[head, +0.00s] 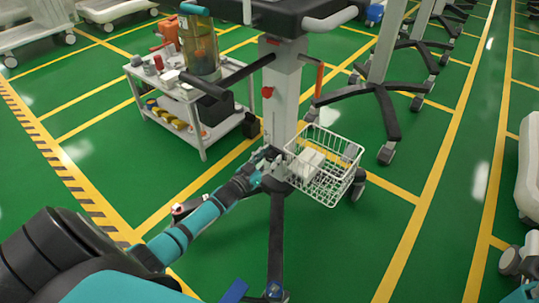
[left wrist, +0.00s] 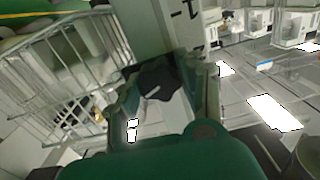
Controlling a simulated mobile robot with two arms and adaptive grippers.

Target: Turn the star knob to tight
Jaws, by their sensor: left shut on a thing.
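The star knob (left wrist: 157,80) is black and lobed. In the left wrist view it sits between the two fingers of my left gripper (left wrist: 168,92). In the head view my left gripper (head: 267,156) reaches the cart's pale column (head: 283,95) low down, just left of the wire basket. It is shut on the knob. The knob is too small and covered by the gripper there to make out, and its turn angle cannot be told. My right gripper is not in view.
A white wire basket (head: 345,182) with pale boxes hangs right beside my left gripper. The cart's dark base leg (head: 276,240) runs toward me. A loaded white trolley (head: 203,138) stands at left. More stands are at right, with open green floor between.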

